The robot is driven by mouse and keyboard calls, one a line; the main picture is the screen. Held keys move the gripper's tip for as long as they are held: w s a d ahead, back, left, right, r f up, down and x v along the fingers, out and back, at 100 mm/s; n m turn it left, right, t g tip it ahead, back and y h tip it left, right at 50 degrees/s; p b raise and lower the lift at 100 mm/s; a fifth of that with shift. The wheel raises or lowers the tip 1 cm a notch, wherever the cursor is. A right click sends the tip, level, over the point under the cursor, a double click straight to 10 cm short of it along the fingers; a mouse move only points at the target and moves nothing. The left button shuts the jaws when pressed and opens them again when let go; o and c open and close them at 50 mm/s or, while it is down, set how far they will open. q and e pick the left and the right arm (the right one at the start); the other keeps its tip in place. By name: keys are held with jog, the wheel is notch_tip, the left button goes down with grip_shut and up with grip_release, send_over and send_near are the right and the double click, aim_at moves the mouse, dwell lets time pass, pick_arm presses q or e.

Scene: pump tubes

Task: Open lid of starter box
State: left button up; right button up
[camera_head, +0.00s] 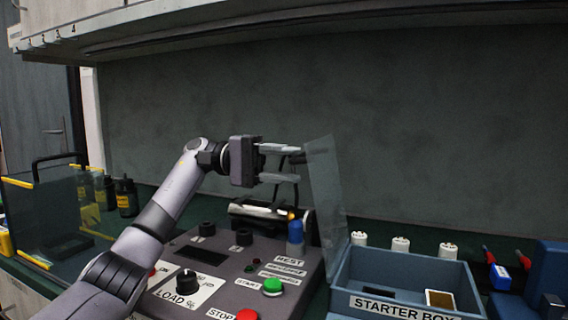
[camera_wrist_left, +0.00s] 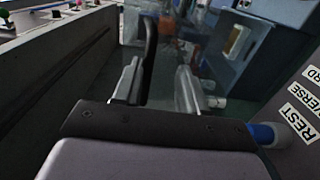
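The starter box (camera_head: 405,307) is a blue open-topped box at the lower right of the head view, with a "STARTER BOX" label on its front. Its clear lid (camera_head: 326,195) stands raised, close to upright, at the box's left side. A dark handle (camera_wrist_left: 150,45) on the lid shows in the wrist view. My left gripper (camera_head: 280,163) is left of the raised lid, fingers pointing right towards it. Its fingers are apart, and in the wrist view the handle runs between the fingertips (camera_wrist_left: 160,85), closer to one finger. My right gripper is not in view.
A grey control panel (camera_head: 225,268) with knobs, buttons and labels lies below my left arm. Several white-capped items (camera_head: 400,244) stand behind the box. Dark bottles (camera_head: 126,197) and a clear, yellow-edged case (camera_head: 50,215) are at left. A wall rises behind the bench.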

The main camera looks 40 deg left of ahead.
pick_arm(q)
jog(key=shift+a, duration=0.1)
dwell(0.4)
jog(key=shift+a, duration=0.1)
jog(key=p+v, duration=0.1)
jog(key=v, duration=0.6)
jog(key=shift+f, duration=0.1)
dwell(0.5)
